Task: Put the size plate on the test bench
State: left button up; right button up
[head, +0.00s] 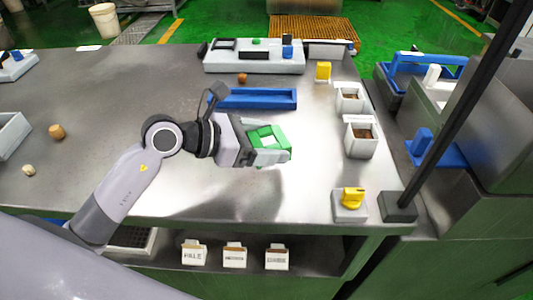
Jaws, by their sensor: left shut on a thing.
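My left gripper (276,148) is above the steel table (120,88), shut on a green block-like piece with white faces (264,138). This held piece may be the size plate; no marking on it can be read, and the fingers hide part of it. It appears held clear of the table top. A pale grey unit (254,62) with a dark slot and green and blue parts stands at the table's back edge. I cannot tell whether this unit or the table is the test bench. My right gripper is not in view.
A blue tray (258,98) lies behind the gripper. Two white bins (360,140) and yellow-topped parts (350,200) line the right side. Labelled white boxes (234,256) sit on the lower shelf. A dark post (450,110) rises at right.

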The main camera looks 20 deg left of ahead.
pick_arm(q)
jog(key=shift+f, duration=1.8)
jog(key=shift+f, duration=0.15)
jog(key=o, duration=1)
jog(key=shift+b, duration=0.3)
jog(key=shift+o, duration=0.2)
jog(key=shift+s+a+r, duration=0.1)
jog(key=shift+a+r, duration=0.05)
jog(key=shift+r, duration=0.05)
jog(key=b+v, duration=0.1)
jog(key=v, duration=0.9)
jog(key=shift+a, duration=0.15)
jog(key=shift+s+a+r, duration=0.35)
jog(key=shift+s+a, duration=0.05)
jog(key=shift+a, duration=0.05)
